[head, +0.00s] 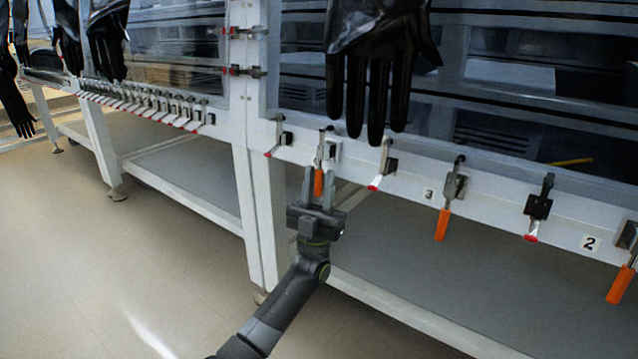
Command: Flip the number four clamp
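My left gripper (319,191) is in front of the glovebox frame, fingers pointing up. The fingers are open, one on each side of an orange-handled clamp (319,181). Its orange handle hangs down and shows between the fingertips; I cannot tell whether they touch it. No number 4 label shows; the gripper covers the area just below this clamp. A label reading 3 (429,194) is beside another orange-handled clamp (443,222) to the right. A label reading 2 (590,242) is beside a third orange-handled clamp (621,284) at the right edge. My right gripper is not in view.
Red-tipped clamps sit at left (274,151) and right (377,181) of the gripper, and another (533,237) farther right. A black glove (374,85) hangs just above. A lower shelf (420,275) lies under the frame. The floor (110,270) at left is clear.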

